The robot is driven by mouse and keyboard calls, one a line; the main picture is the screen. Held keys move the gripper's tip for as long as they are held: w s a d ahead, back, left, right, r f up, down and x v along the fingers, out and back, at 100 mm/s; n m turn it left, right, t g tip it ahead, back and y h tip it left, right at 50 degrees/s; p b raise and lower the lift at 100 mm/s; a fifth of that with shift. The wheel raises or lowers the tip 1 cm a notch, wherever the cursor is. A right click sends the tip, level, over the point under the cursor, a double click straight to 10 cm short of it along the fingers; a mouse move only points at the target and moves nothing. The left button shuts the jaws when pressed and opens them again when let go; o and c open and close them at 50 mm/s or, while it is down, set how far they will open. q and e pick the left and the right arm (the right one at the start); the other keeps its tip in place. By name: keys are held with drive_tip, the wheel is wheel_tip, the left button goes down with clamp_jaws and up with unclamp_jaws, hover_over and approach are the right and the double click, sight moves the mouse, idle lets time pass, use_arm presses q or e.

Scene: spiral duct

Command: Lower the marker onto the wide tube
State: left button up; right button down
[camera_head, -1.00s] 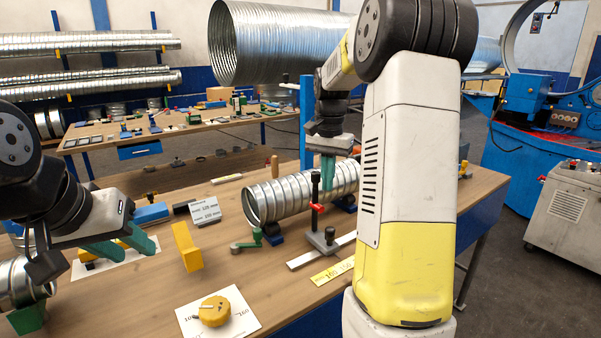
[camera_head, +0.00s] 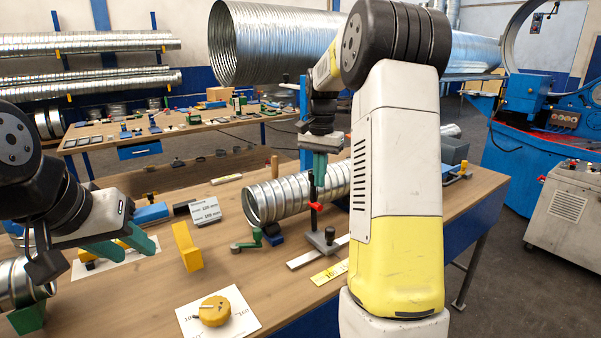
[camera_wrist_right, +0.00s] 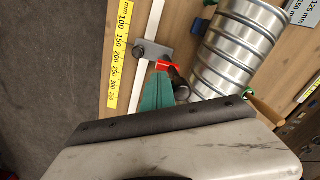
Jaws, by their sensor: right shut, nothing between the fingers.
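The wide tube (camera_head: 292,196), a ribbed silver duct, lies on the bench; it also shows in the right wrist view (camera_wrist_right: 236,48). The red marker (camera_head: 314,206) sits on a dark upright post with a grey base (camera_head: 322,241), at the near side of the tube. In the right wrist view the red marker (camera_wrist_right: 166,67) is partly hidden by my green fingers. My right gripper (camera_head: 319,182) is shut and empty, fingers down, at the upper part of the post above the marker. My left gripper (camera_head: 128,246) is open over the left of the bench.
A yellow scale strip (camera_wrist_right: 119,45) and a pale rail (camera_wrist_right: 146,55) run beside the marker base. A yellow block (camera_head: 187,246), a green crank (camera_head: 247,243) and a yellow dial (camera_head: 214,311) are on the bench. Bare wood lies between them.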

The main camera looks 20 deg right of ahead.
sight(312, 176)
drive_tip(key=shift+w+a+f, duration=0.35)
drive_tip(key=shift+w+f, duration=0.25)
drive_tip(key=shift+w, duration=0.25)
drive_tip(key=shift+w+a, duration=0.25)
drive_tip(key=shift+w, duration=0.5)
drive_tip(key=shift+r, duration=0.1)
drive_tip(key=shift+s+d, duration=0.1)
drive_tip(key=shift+s, duration=0.05)
drive_tip(key=shift+s+d, duration=0.2)
drive_tip(key=shift+s, duration=0.35)
drive_tip(key=shift+s+d, duration=0.15)
drive_tip(key=shift+s, duration=0.35)
wheel_tip(312, 176, up, 9)
